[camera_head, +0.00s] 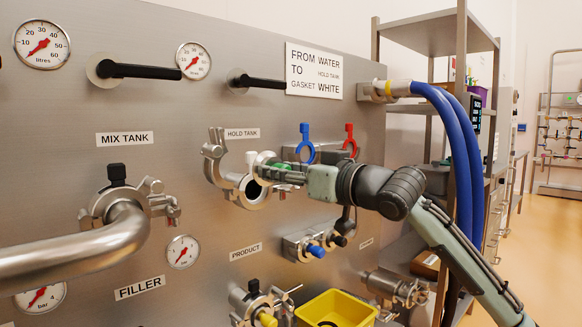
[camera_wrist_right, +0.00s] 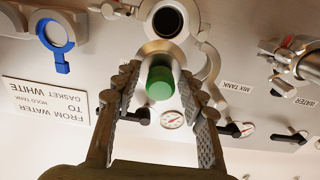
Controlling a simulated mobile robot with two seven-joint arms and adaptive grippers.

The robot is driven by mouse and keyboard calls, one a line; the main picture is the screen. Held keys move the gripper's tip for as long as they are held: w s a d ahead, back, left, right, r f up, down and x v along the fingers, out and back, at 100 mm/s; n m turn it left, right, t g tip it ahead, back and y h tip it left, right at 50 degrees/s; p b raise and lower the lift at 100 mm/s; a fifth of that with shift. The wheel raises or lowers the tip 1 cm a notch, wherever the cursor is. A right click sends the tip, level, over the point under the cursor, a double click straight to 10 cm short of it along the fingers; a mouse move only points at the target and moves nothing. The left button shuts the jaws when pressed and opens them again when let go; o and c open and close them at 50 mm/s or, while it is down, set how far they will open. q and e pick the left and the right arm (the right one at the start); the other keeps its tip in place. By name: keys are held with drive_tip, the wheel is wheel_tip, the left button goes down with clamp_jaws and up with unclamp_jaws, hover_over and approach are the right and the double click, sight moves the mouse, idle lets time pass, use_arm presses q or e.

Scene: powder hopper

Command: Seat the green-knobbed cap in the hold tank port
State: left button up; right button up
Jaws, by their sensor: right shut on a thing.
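The green-knobbed cap (camera_head: 264,166) is a metal disc with a green knob. My right gripper (camera_head: 284,172) is shut on it, and in the right wrist view the green knob (camera_wrist_right: 160,83) shows between the fingers (camera_wrist_right: 158,78). The hold tank port (camera_head: 254,190) is a metal ring with an open clamp around it, below the HOLD TANK label. Its dark opening also shows in the right wrist view (camera_wrist_right: 167,20). The cap is beside the opening, overlapping its upper right edge in the head view; whether they touch is unclear. My left gripper is out of view.
Blue and red handles (camera_head: 305,143) stick out just right of the port. A bent pipe (camera_head: 80,250) joins the mix tank port at left. A yellow bin (camera_head: 338,309) is below. Blue hoses (camera_head: 462,150) hang behind my right arm. A sign (camera_head: 314,70) reads "GASKET WHITE".

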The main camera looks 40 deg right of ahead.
sight(269, 182)
drive_tip(key=shift+w+a+f+p, duration=0.15)
drive_tip(key=shift+w+p, duration=0.65)
drive_tip(key=shift+w, duration=1.15)
drive_tip(key=shift+w+f+b, duration=0.3)
drive_tip(key=shift+w+f, duration=0.05)
drive_tip(key=shift+f, duration=0.15)
drive_tip(key=shift+f+b, duration=0.8)
drive_tip(key=shift+f, duration=0.45)
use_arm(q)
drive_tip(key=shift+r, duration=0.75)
use_arm(e)
drive_tip(key=shift+f, duration=0.3)
use_arm(q)
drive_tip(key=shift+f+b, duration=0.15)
drive_tip(key=shift+b, duration=0.15)
use_arm(e)
drive_tip(key=shift+f, duration=0.45)
drive_tip(key=o, duration=1.3)
drive_tip(key=shift+o, duration=0.2)
drive_tip(key=shift+f, duration=0.1)
